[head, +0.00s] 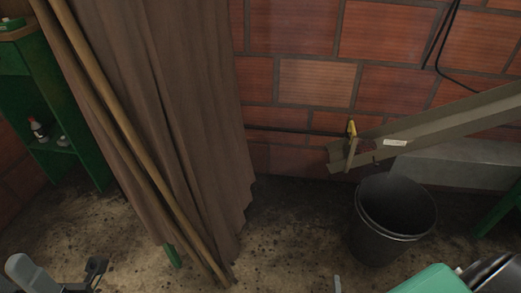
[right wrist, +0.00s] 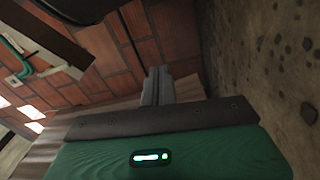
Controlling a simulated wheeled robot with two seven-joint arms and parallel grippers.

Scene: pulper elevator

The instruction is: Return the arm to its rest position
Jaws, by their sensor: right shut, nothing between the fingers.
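My right gripper shows in the right wrist view (right wrist: 157,78), where its two grey fingers lie together beyond the green wrist housing. They are shut with nothing between them, and the brick wall and dirt floor are behind them. In the head view, the green and black part of my right arm is at the bottom right edge, and a small grey tip near it at the bottom edge may be a finger. Grey and dark parts at the bottom left corner of the head view are cut off and hard to identify.
A black bucket (head: 391,222) stands under the end of a sloping metal chute (head: 440,122) at right. A brown curtain (head: 185,110) hangs left of centre with a wooden pole (head: 130,130) leaning across it. A green shelf (head: 65,110) stands at left. Some floor (head: 285,225) between curtain and bucket is clear.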

